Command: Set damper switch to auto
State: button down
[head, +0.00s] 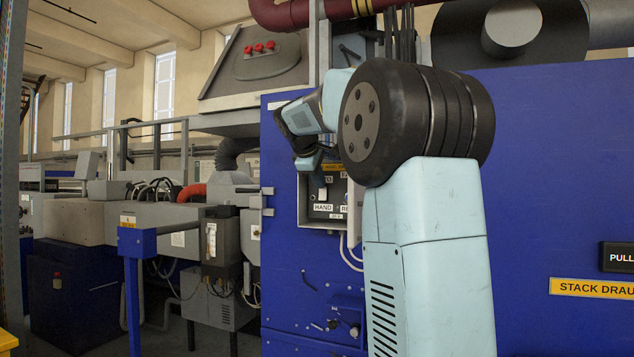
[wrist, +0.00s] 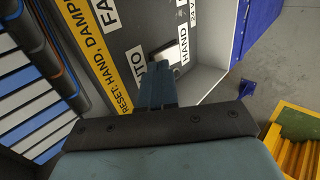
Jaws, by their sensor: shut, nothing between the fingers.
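An open grey control box (head: 303,215) is mounted on the blue machine panel, partly hidden by my arm. In the wrist view its dark plate (wrist: 130,35) carries an AUTO label (wrist: 138,72), partly covered by my fingers, and a HAND label (wrist: 184,46). A pale switch (wrist: 166,52) sits between these labels, just beyond my fingertips; its position cannot be read. My gripper (wrist: 158,82) is shut and empty, its fingers pointing at the plate beside AUTO. I cannot tell whether they touch the switch. In the head view my wrist is at the box's upper left.
A yellow strip reading RESET: HAND, DAMPER (wrist: 98,55) runs along the plate. The box's side wall (wrist: 208,80) stands close to the right of my fingers. A blue post (head: 132,290) stands left of the panel. White conduits (head: 350,250) hang below the box.

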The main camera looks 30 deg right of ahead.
jog(key=v, duration=1.3)
jog(key=shift+f, duration=0.2)
jog(key=shift+s+a+f, duration=0.1)
jog(key=shift+a, duration=0.05)
jog(key=s+a+f+m+y, duration=0.2)
jog(key=s+a+f, duration=0.2)
jog(key=s+f, duration=0.6)
jog(key=s+a+f+m+y, duration=0.2)
jog(key=s+a+f+m, duration=0.1)
jog(key=s+f, duration=0.7)
jog(key=s+a+f+m+y, duration=0.3)
jog(key=s+f, duration=0.6)
jog(key=f, duration=0.6)
jog(key=shift+s+a+f, duration=0.35)
jog(key=shift+s+a, duration=0.05)
jog(key=shift+a, duration=0.55)
